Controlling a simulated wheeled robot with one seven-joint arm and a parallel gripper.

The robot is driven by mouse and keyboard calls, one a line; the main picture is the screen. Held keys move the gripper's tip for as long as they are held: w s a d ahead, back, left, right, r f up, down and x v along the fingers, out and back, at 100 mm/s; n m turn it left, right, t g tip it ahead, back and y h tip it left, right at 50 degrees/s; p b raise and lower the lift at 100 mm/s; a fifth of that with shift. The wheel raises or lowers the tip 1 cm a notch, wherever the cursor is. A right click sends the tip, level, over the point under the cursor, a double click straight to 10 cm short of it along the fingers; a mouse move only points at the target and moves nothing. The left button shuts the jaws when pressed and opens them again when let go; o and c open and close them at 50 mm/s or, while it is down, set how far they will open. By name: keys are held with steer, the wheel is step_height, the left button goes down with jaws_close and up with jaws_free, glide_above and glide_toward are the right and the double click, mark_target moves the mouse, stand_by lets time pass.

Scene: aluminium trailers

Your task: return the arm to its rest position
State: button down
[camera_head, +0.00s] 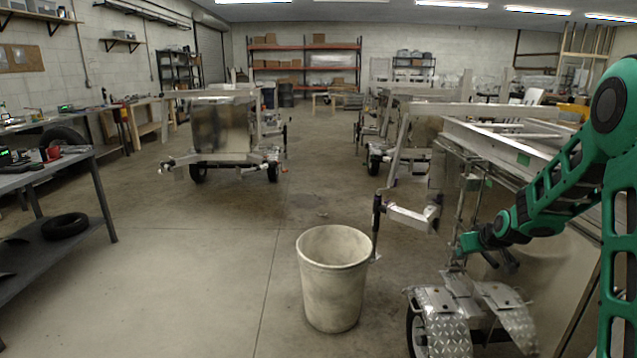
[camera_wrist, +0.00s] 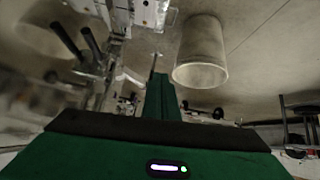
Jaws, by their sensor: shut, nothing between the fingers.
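My green arm comes in from the right edge of the head view and reaches down and left beside the nearest trailer (camera_head: 545,140). My gripper (camera_head: 464,244) is at the arm's low end, in front of the trailer frame and above a diamond-plate fender (camera_head: 445,325). In the wrist view, my gripper (camera_wrist: 160,92) shows as narrow green fingers close together, shut with nothing held. Its fingertips are too small to make out clearly in the head view.
A pale round bin (camera_head: 333,280) stands on the floor left of my gripper. Trailer metalwork is close around the arm. A second trailer (camera_head: 222,130) and a grey workbench (camera_head: 45,165) stand farther left. The concrete floor between bench and bin is clear.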

steer(key=s+a+r+g, duration=0.1)
steer(key=s+a+r, duration=0.35)
steer(key=s, duration=0.25)
steer(key=s+a+r+g, duration=0.1)
steer(key=s+a+r, duration=0.35)
steer(key=s, duration=0.25)
steer(key=s+a+r+m+g, duration=0.1)
steer(key=s+a, duration=0.2)
steer(key=s, duration=0.7)
steer(key=s+a+r+g, duration=0.1)
steer(key=s+a, duration=0.1)
steer(key=s, duration=0.7)
steer(key=s+d+f+m+g, duration=0.1)
steer(key=s+d+m+g, duration=0.1)
steer(key=s+d, duration=0.3)
steer(key=s+d+f+m+g, duration=0.1)
steer(key=s+d+m, duration=0.3)
steer(key=s, duration=0.7)
steer(key=shift+s+d+f+g, duration=0.2)
steer(key=shift+d+g, duration=0.7)
